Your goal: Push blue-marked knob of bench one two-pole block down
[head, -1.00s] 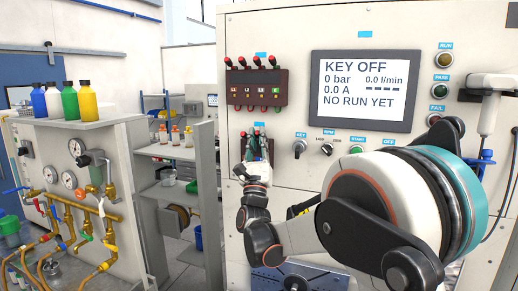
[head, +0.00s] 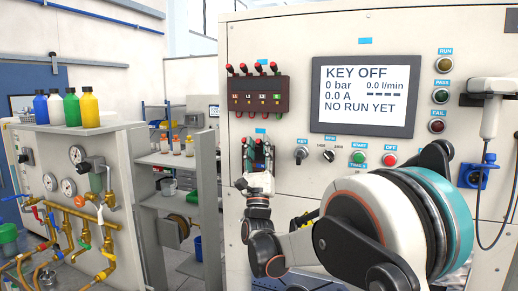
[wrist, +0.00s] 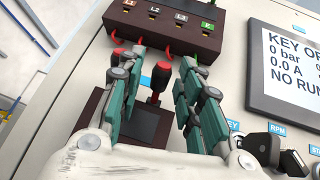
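The two-pole block (wrist: 136,124) is a dark brown box on the bench panel, below the larger labelled block. In the head view it (head: 246,143) is mostly hidden behind my gripper (head: 257,143). In the wrist view a black lever with a red knob (wrist: 161,72) stands out from it. A second red-topped lever (wrist: 144,82) is partly hidden by the left finger. I cannot make out a blue mark on either knob. My gripper (wrist: 163,62) is open, its teal fingers on either side of the red knob. Contact with the knob cannot be told.
The larger block (head: 259,94) with several red-topped levers and loops of wire is close above my fingertips. The screen (head: 365,95) and the key switch (head: 300,154) are to the right. A grey shelf (head: 208,190) and a pipe bench stand at the left.

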